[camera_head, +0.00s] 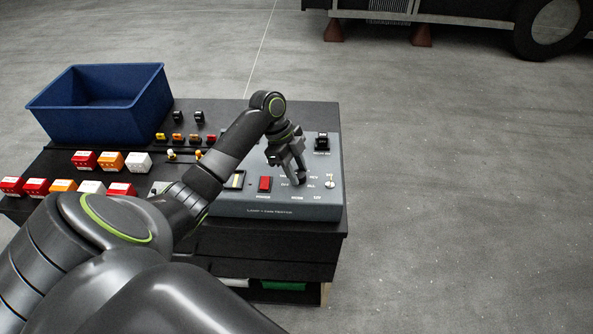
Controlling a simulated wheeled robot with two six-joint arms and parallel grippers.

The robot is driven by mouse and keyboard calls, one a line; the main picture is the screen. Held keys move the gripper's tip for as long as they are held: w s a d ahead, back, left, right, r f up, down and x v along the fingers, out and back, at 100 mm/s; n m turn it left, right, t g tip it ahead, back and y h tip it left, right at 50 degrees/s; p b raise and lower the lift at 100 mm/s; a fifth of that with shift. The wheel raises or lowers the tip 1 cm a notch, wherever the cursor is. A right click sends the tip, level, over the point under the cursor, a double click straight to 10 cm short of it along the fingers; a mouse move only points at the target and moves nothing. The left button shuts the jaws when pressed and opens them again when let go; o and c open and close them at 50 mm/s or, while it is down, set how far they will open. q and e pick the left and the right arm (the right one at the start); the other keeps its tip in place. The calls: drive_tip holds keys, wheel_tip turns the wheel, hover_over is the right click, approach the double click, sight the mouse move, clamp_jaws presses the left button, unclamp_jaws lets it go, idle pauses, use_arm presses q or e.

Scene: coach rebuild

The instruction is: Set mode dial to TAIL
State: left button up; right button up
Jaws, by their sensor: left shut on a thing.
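The grey tester box (325,208) sits at the right end of the black bench. My left gripper (297,178) reaches down onto its face from above, just over the printed MODE label. Its jaws are shut on the mode dial, which the fingers mostly hide. Small white position labels are printed around the dial, too small to read surely, and I cannot tell which one it points to. My right gripper is not in view.
A red rocker switch (264,184) is left of the dial, and a small metal toggle (330,182) is right of it. A black socket (321,142) stands behind. A blue bin (107,120) and several coloured lamp blocks (110,161) occupy the bench's left. Open floor lies right.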

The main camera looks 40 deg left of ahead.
use_arm(q)
drive_tip(key=shift+m, duration=0.4)
drive_tip(key=o, duration=1)
drive_tip(key=shift+r, duration=0.15)
drive_tip(key=p+v, duration=0.1)
drive_tip(key=v, duration=1.6)
drive_tip(key=shift+w+r, duration=0.15)
drive_tip(key=shift+w, duration=0.05)
